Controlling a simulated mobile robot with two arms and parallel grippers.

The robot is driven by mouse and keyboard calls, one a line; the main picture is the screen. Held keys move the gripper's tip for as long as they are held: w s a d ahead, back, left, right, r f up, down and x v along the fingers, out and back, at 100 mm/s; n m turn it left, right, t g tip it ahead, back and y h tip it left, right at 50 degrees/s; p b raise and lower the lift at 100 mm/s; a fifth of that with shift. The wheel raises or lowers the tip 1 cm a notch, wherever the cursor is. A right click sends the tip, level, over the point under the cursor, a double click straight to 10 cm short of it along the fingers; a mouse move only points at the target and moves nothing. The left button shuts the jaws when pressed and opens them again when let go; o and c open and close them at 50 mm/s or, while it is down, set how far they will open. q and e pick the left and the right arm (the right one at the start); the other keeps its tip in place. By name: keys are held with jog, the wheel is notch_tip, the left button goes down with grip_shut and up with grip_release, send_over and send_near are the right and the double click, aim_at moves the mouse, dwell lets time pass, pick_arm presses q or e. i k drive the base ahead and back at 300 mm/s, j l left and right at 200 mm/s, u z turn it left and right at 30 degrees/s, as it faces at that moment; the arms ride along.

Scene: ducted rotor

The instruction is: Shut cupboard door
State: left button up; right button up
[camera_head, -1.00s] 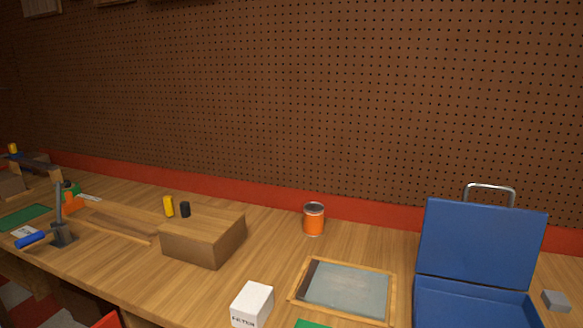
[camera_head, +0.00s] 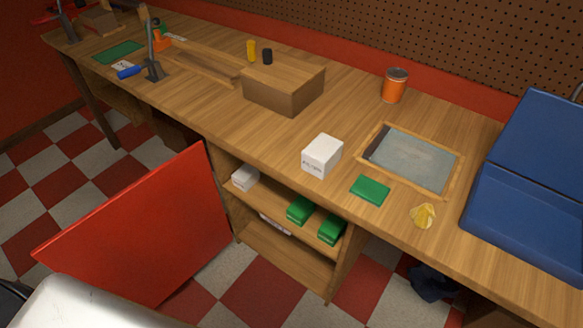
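The red cupboard door (camera_head: 140,235) stands wide open, swung out to the left of the cupboard under the workbench. Its hinged edge is at the cupboard's left side. The open cupboard (camera_head: 285,255) shows a shelf with a white box (camera_head: 245,177) at its left and two green boxes, one green box (camera_head: 300,208) beside another green box (camera_head: 331,228). Something pale lies in the lower space, partly hidden. Neither of my grippers is in view.
The wooden workbench (camera_head: 200,105) carries a wooden box, a white box (camera_head: 322,155), an orange can (camera_head: 395,85), a framed grey panel (camera_head: 410,160) and a blue case (camera_head: 530,190). A white rounded surface (camera_head: 90,305) fills the lower left. Checkered floor shows around the door.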

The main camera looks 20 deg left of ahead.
aim_at(140, 245)
jog(key=k+j, duration=0.1)
jog(key=j, duration=0.25)
jog(key=k+j+z, duration=0.1)
jog(key=j, duration=0.25)
jog(key=k+j+z, duration=0.1)
jog(key=j, duration=0.25)
jog(key=j+z, duration=0.2)
jog(key=j, duration=0.3)
jog(key=k+j+z, duration=0.15)
jog(key=j, duration=0.3)
jog(key=j+z, duration=0.2)
jog(key=j, duration=0.25)
jog(key=k+j+z, duration=0.2)
jog(key=j, duration=0.25)
jog(key=k+j+z, duration=0.15)
jog(key=j, duration=0.3)
jog(key=k+j+z, duration=0.2)
jog(key=j, duration=0.2)
jog(key=k+j+z, duration=0.2)
jog(key=j, duration=0.55)
jog(key=k+j+z, duration=0.1)
jog(key=j, duration=0.25)
jog(key=k+j, duration=0.15)
jog(key=j, duration=0.2)
jog(key=i+j+z, duration=0.05)
